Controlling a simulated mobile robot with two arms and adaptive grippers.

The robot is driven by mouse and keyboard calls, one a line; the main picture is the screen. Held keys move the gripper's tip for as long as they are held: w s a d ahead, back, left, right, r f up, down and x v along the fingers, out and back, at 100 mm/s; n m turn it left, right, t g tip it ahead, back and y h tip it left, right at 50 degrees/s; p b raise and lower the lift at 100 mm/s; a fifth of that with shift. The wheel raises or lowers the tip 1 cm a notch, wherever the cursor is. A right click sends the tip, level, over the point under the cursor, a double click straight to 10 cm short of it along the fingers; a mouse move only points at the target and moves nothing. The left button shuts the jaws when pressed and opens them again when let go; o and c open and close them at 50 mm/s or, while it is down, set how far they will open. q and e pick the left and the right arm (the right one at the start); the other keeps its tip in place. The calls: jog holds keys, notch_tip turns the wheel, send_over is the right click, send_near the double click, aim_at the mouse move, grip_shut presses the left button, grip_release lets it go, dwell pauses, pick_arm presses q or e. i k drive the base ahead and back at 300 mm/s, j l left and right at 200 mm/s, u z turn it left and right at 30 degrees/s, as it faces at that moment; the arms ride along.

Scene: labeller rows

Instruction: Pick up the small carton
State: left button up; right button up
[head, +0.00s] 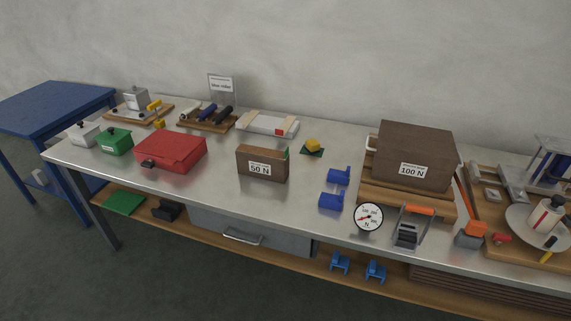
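The small carton (262,163) is a brown box with a white "50 N" label on its front. It stands upright near the middle of the metal-topped table, close to the front edge, with a bit of green showing at its right end. A larger brown carton (414,155) labelled "100 N" sits on a wooden platform further right. Neither of my grippers is in the head view, and nothing touches the small carton.
A red case (171,152) lies left of the small carton. Blue V-shaped blocks (333,200) and a round dial gauge (369,217) stand to its right. A white tray (268,125) and a yellow piece on a green pad (312,147) are behind. A grey drawer (248,230) hangs below.

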aim_at(273, 170)
jog(key=i+j+z, duration=0.1)
jog(key=z, duration=0.35)
jog(key=j+z, duration=0.45)
jog(key=i+j+z, duration=0.1)
jog(key=z, duration=0.35)
jog(key=j+z, duration=0.45)
jog(key=k+l, duration=0.05)
jog(key=l, duration=0.1)
